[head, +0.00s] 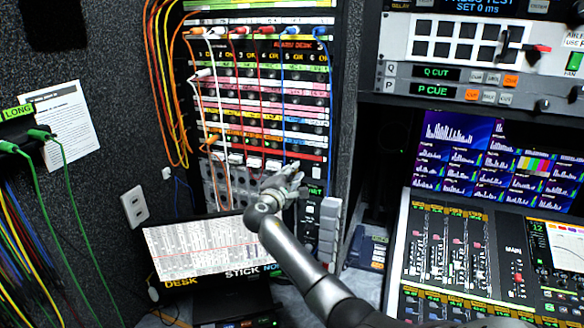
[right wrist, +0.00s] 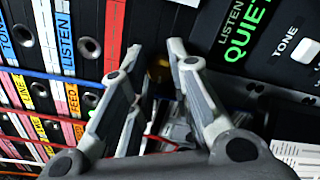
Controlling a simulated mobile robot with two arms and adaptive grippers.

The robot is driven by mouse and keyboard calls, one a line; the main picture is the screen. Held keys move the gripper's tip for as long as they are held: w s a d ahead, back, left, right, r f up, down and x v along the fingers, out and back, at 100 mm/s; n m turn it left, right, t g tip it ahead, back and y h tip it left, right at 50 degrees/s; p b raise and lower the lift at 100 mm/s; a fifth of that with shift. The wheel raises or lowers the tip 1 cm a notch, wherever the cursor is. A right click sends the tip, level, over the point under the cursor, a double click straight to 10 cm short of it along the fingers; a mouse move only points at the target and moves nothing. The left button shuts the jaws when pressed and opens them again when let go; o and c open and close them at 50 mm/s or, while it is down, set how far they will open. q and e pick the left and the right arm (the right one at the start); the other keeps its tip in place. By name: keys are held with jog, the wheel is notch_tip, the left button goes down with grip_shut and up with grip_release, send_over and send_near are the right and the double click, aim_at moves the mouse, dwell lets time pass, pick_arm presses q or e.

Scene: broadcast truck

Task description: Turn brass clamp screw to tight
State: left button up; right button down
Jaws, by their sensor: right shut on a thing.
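My right gripper (head: 287,178) reaches the lower right of the patch bay, beside a small panel with green lettering. In the right wrist view, its two fingers (right wrist: 155,54) close around a small, dark brass-coloured piece, the brass clamp screw (right wrist: 158,73). Only a little of the screw shows between the fingers, and how far it is turned cannot be seen. In the head view the gripper hides the screw. My left gripper is not in view.
The patch bay (head: 265,100) carries several coloured cables, some hanging near my gripper. A tilted label sheet (head: 205,250) lies below left. A mixing console (head: 440,245) stands at right. A talkback panel with a QUIET label (right wrist: 245,40) sits close to the fingers.

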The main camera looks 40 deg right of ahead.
jog(key=shift+f+n+p, duration=0.15)
jog(key=shift+n+p, duration=1.15)
jog(key=shift+n, duration=2.55)
jog(key=shift+f+n+p, duration=0.1)
jog(key=shift+n+p, duration=1.2)
jog(key=shift+n, duration=2.55)
jog(key=shift+s+f+n, duration=0.1)
jog(key=shift+f+n, duration=0.05)
jog(key=shift+n, duration=0.25)
jog(key=c, duration=1.6)
grip_release()
jog(key=o, duration=0.3)
jog(key=shift+r, duration=0.2)
